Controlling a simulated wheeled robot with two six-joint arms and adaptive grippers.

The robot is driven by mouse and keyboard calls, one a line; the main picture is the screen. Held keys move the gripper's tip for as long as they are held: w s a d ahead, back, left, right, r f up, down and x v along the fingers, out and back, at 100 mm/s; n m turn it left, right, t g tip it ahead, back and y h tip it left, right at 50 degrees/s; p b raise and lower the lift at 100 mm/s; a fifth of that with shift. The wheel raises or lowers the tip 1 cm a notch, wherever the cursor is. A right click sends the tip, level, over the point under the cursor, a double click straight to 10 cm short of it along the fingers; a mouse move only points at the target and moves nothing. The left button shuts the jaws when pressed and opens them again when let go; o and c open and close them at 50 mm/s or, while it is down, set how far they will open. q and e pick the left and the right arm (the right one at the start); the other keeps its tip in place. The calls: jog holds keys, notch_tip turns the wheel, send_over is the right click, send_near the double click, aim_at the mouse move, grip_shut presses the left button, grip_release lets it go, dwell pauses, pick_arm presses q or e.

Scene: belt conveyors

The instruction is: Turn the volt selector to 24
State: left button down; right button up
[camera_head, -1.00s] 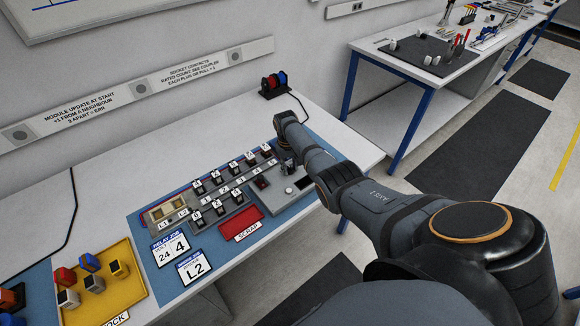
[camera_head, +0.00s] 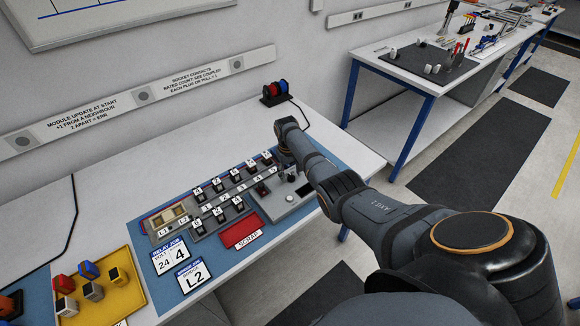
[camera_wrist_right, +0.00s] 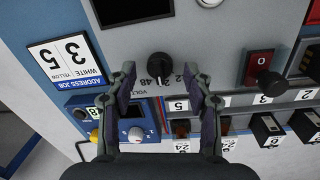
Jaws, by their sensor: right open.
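The volt selector is a black round knob (camera_wrist_right: 159,66) on a light grey panel in the right wrist view, with "VOLT" printed beside it and numbers including 48 and 24 around it, seen upside down. I cannot clearly tell which number it points to. My right gripper (camera_wrist_right: 159,78) is open, with one finger to each side of the knob and gaps between. My left gripper is not in view.
In the head view, rows of black modules (camera_head: 220,187), a red scrap tray (camera_head: 240,229) and a yellow tray (camera_head: 129,293) share the bench.

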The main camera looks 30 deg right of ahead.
aim_at(289, 178)
notch_tip(289, 178, up, 11)
jog(key=shift+a, duration=0.35)
